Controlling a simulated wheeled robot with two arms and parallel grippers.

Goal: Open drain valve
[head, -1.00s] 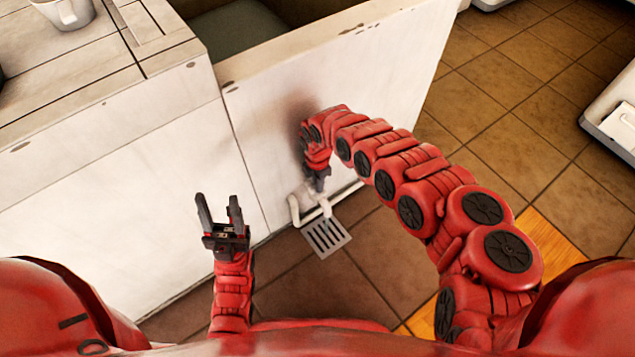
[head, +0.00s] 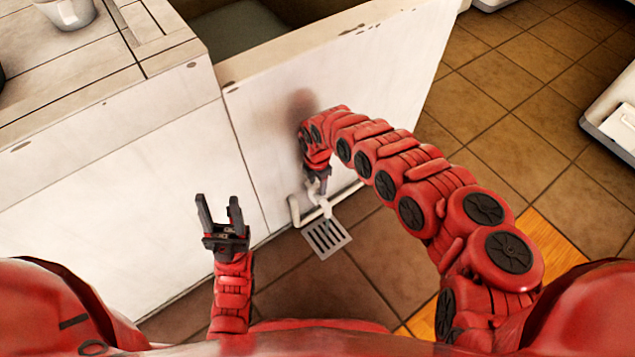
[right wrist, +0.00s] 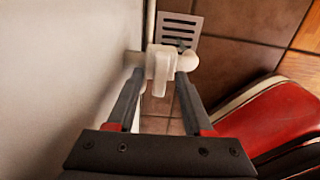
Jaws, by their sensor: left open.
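The white drain pipe (head: 295,212) runs low along the basin's front wall, above a floor drain. Its white valve (right wrist: 160,62) has a narrow handle pointing toward the camera in the right wrist view. My right gripper (right wrist: 160,78) has its two fingers on either side of that handle, with small gaps visible between handle and fingers. In the head view my right gripper (head: 320,184) is down at the pipe, and its fingers partly hide the valve. My left gripper (head: 220,212) is open and empty, to the left of the pipe and apart from it.
The white basin wall (head: 330,90) stands close behind my right gripper. A metal floor grate (head: 327,237) lies below the pipe. A counter with a cup (head: 68,12) is at the upper left.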

